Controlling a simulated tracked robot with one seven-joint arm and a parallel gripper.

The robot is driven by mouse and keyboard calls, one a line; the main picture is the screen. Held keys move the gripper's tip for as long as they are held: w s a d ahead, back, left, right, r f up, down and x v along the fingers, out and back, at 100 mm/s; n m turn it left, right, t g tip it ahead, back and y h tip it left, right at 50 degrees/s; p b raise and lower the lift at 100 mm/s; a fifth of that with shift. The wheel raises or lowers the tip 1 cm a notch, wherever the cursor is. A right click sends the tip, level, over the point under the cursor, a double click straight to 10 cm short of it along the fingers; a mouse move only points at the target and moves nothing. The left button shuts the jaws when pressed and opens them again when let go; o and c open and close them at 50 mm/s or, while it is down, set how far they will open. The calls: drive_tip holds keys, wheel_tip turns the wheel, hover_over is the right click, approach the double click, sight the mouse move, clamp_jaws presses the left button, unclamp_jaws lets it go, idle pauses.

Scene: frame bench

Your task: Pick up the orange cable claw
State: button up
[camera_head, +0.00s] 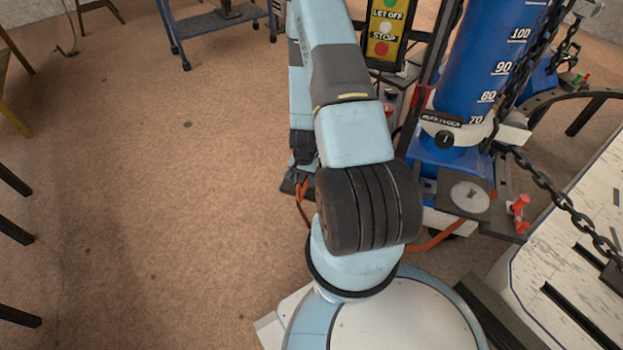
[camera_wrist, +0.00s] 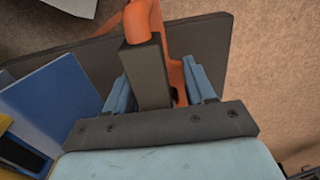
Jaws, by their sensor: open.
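The orange cable claw (camera_wrist: 143,18) shows in the wrist view as a rounded orange piece at the top, with a flat orange strip running down beside a dark grey bar (camera_wrist: 150,75). My gripper (camera_wrist: 157,77) is open, with one blue finger on each side of the bar and strip. The right finger is close to the orange strip; I cannot tell whether it touches. In the head view my arm hides most of the gripper area. Some orange shows beside the arm (camera_head: 302,200), but I cannot tell whether it is the claw.
A dark plate (camera_wrist: 215,50) lies behind the fingers, with a blue part (camera_wrist: 55,100) at left. In the head view, a blue cylinder (camera_head: 485,60), a chain (camera_head: 555,190) and a control panel (camera_head: 385,30) stand at right. A pale table (camera_head: 575,260) is at lower right. Floor at left is largely clear.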

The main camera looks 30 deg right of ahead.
clamp_jaws()
idle(0.5)
